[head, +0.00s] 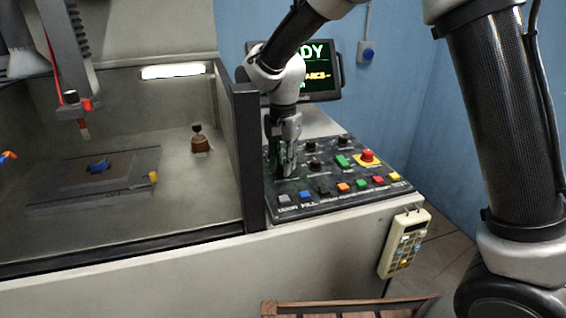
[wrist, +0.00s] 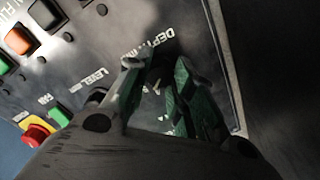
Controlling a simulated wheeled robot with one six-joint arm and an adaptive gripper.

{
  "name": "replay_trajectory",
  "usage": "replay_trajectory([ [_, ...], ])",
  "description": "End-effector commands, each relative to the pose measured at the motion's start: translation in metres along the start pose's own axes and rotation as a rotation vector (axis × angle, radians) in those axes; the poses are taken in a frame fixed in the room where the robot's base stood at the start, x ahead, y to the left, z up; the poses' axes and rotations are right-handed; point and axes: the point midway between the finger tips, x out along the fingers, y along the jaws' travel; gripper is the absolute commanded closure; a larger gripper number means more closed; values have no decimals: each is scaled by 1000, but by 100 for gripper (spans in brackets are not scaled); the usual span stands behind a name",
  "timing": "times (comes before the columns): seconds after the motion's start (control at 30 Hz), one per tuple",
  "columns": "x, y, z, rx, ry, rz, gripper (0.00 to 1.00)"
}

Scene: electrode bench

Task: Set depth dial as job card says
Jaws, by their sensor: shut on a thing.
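My gripper (head: 287,165) reaches down onto the back left of the black control panel (head: 330,208). In the wrist view its green-padded fingers (wrist: 158,70) are closed around a dark knob below a printed "DEPTH" label (wrist: 155,40). The depth dial itself is mostly hidden between the fingers, and its pointer and scale cannot be read. Another black knob (wrist: 97,97) is next to the fingers, by a "LEVEL" label. No readable job card is in view.
The panel holds a red emergency button (head: 368,156), a green button (head: 342,160) and a front row of coloured buttons. A dark tank edge (head: 246,160) stands close left of my gripper. A monitor (head: 322,72) is behind. A pendant (head: 404,243) hangs on the front.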

Motion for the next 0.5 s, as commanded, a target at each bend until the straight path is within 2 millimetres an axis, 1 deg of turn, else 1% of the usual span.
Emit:
replay_trajectory([
  [0.2, -1, -1, -1, 93, 2, -3, 100],
  [0.5, -1, -1, -1, 141, 2, -3, 100],
])
